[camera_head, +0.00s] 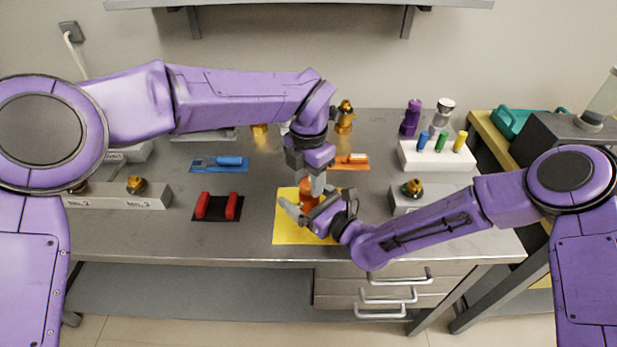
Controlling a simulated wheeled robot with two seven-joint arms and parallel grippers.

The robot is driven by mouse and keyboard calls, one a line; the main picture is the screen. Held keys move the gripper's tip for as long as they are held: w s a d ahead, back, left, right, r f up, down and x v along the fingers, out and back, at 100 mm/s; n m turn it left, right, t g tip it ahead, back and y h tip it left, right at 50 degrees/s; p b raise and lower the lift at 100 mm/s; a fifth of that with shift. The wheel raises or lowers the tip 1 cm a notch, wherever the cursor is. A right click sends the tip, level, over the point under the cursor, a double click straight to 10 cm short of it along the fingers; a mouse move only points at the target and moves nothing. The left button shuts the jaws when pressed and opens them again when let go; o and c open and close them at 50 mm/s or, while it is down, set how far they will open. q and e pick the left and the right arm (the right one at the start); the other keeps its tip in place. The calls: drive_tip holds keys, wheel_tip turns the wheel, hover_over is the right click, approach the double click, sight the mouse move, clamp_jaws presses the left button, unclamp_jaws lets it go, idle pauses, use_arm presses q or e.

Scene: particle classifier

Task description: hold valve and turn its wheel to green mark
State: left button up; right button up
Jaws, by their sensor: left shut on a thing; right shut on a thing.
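The valve (307,190), of which an orange part shows, stands on a yellow mat (285,232) near the front middle of the table. My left gripper (317,187) comes down from above and is shut on the upper part of the valve. My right gripper (306,213) reaches in low from the right and is shut on the valve's lower part. The two grippers cover most of the valve. Its wheel and the green mark cannot be made out.
A black mat with red handles (218,207) lies left of the yellow mat. A blue-handled tool (219,164) and an orange-handled tool (350,162) lie farther back. A white block with coloured cylinders (436,158) stands at right. Grey blocks with brass fittings (137,184) stand at left.

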sight(309, 182)
use_arm(q)
drive_tip(key=shift+n, duration=0.4)
drive_tip(key=n, duration=0.3)
drive_tip(key=shift+w+n, duration=0.1)
drive_tip(key=shift+n, duration=2.3)
drive_tip(key=shift+r, duration=0.1)
drive_tip(key=o, duration=1.1)
wheel_tip(309, 182, up, 12)
